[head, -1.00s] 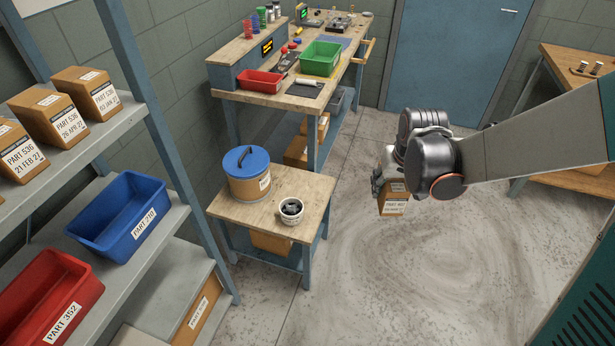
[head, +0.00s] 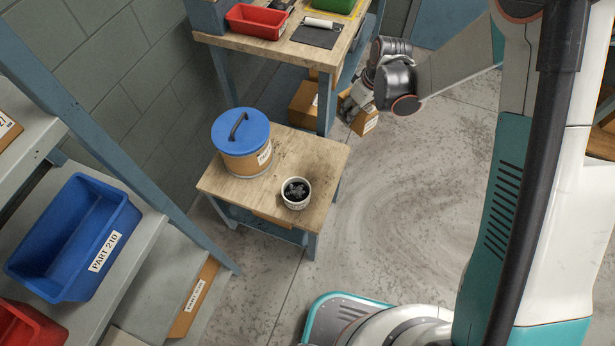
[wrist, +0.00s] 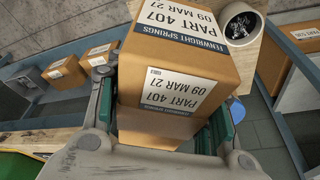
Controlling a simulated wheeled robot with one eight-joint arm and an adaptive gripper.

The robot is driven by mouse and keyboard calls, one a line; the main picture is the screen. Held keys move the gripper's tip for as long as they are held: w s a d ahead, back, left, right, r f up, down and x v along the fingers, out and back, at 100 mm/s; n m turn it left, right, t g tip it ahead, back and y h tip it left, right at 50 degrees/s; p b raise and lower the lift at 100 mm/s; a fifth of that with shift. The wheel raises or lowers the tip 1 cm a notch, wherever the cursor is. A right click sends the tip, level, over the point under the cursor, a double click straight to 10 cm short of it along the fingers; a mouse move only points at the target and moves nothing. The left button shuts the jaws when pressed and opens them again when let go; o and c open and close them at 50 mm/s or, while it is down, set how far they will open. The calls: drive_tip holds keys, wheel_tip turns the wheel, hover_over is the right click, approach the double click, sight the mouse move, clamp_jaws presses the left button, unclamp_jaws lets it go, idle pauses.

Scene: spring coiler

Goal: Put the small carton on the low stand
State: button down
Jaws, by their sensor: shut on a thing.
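My gripper (head: 352,104) is shut on a small brown carton (head: 366,122), held in the air to the right of the low stand's far corner in the head view. The low stand (head: 325,160) is a wooden-topped table with blue legs. On its top are a tan drum with a blue lid (head: 241,134) at the back left and a white cup of dark bits (head: 295,193) near the front.
A workbench (head: 290,50) with a red tray (head: 258,20) stands behind the low stand, with cartons (head: 303,102) beneath it. A shelf with a blue bin (head: 75,238) is at the left. Bare stand top shows right of the drum and at the front left.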

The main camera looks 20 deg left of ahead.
drive_tip(key=s+a+f+n+g+b, duration=0.1)
drive_tip(key=s+a+f+n, duration=0.2)
drive_tip(key=a+f+n, duration=0.6)
drive_tip(key=a+f+m+b, duration=0.1)
drive_tip(key=f, duration=0.4)
drive_tip(key=a+f+m+b, duration=0.1)
drive_tip(key=a+f+b, duration=0.1)
drive_tip(key=f, duration=0.3)
drive_tip(key=a+f+m+b, duration=0.1)
drive_tip(key=f+b, duration=0.1)
drive_tip(key=f, duration=0.4)
drive_tip(key=shift+s+a+y, duration=0.15)
drive_tip(key=shift+a+y, duration=0.05)
drive_tip(key=shift+y, duration=0.2)
drive_tip(key=shift+f+b, duration=1.05)
drive_tip(key=shift+f, duration=1.4)
drive_tip(key=shift+f, duration=0.15)
drive_tip(key=c, duration=0.8)
unclamp_jaws()
drive_tip(key=shift+o, duration=0.2)
drive_tip(key=p+v, duration=0.4)
drive_tip(key=v, duration=0.8)
drive_tip(key=shift+w, duration=0.2)
